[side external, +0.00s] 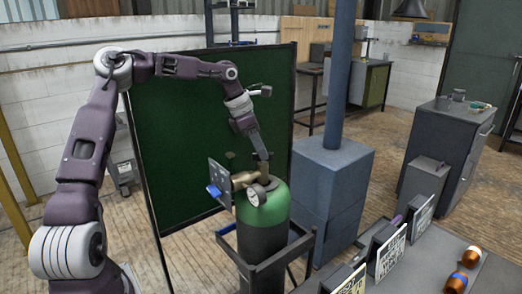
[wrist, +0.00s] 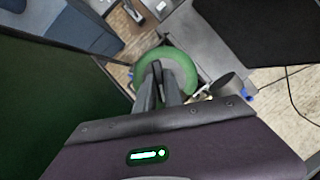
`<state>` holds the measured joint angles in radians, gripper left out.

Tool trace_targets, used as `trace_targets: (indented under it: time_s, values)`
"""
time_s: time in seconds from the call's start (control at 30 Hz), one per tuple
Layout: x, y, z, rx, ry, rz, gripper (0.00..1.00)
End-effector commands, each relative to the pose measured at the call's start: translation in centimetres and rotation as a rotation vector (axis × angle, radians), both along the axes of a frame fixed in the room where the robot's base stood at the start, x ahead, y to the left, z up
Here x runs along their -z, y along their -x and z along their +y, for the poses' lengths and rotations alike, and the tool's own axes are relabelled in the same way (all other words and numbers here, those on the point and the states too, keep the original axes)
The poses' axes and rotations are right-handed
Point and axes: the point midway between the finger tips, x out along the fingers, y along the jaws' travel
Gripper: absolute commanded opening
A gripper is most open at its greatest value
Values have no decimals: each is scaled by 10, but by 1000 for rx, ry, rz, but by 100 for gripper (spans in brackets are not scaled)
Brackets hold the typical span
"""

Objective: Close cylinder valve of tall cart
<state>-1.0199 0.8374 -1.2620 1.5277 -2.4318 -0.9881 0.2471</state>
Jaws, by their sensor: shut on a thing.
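The tall cart (side external: 252,265) is a dark frame holding a dark cylinder with a green shoulder (side external: 276,207). A brass-coloured regulator (side external: 243,179) with a round gauge (side external: 257,195) sits at its top. My gripper (side external: 263,158) reaches down from above to the valve (side external: 264,171) on top of the cylinder and is shut on it. In the wrist view my gripper's dark fingers (wrist: 157,68) are over the middle of the green shoulder (wrist: 180,57). They hide most of the valve there.
A dark plate (side external: 218,178) with a blue part (side external: 214,190) stands left of the regulator. A green screen (side external: 180,130) is behind the cart. A blue-grey column (side external: 328,185) stands close on the right. A bench with signs (side external: 389,254) and orange-brown pieces (side external: 471,256) is at front right.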

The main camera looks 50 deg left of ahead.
Motion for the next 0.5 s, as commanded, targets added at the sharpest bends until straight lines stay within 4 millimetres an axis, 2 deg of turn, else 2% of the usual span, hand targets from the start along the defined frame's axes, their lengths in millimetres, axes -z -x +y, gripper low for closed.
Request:
trace_targets:
  time_s: [0.5]
  values:
    - [1,-2,2,487,2,2,0]
